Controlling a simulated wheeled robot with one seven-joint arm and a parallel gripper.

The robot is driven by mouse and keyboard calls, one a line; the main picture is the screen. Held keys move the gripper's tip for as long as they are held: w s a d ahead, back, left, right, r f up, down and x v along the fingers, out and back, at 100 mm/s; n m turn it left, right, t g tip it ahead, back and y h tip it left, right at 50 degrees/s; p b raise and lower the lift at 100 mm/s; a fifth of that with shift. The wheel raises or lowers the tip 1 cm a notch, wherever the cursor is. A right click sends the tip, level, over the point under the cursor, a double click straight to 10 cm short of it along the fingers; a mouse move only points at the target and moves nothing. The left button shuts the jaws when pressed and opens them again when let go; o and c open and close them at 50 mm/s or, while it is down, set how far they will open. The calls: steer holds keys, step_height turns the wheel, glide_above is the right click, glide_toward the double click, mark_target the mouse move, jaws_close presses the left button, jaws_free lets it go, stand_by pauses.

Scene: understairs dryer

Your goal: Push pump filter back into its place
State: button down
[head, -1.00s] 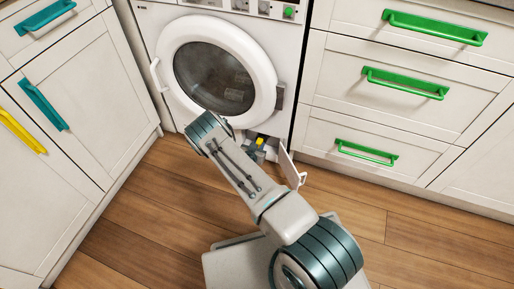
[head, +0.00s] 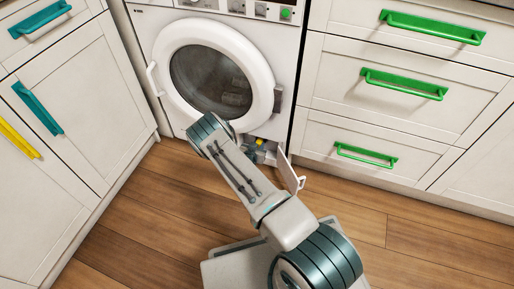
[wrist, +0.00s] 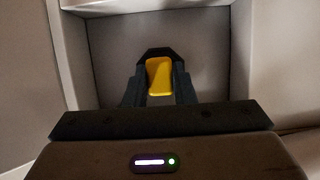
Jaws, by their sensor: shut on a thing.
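The pump filter (wrist: 159,76) shows a yellow grip inside a dark surround, within the grey recess at the base of the dryer. In the head view its yellow part (head: 259,142) shows just past my arm, low on the machine. My gripper (wrist: 159,92) is shut on the filter, with one dark finger on each side of the yellow grip. In the head view my arm hides most of the gripper and the recess. How deep the filter sits cannot be told.
The small white flap (head: 290,172) stands open to the right of the recess. The dryer's round door (head: 213,80) is closed above. Drawers with green handles (head: 404,84) stand on the right, cabinets on the left. The wooden floor (head: 150,220) is clear on the left.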

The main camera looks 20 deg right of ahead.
steer(key=shift+w+d+b, duration=0.45)
steer(key=shift+w+b, duration=0.05)
steer(key=shift+w, duration=0.15)
steer(key=c, duration=1.1)
jaws_free()
steer(key=shift+s, duration=0.1)
steer(key=shift+p+v, duration=1.85)
steer(key=shift+v, duration=1.6)
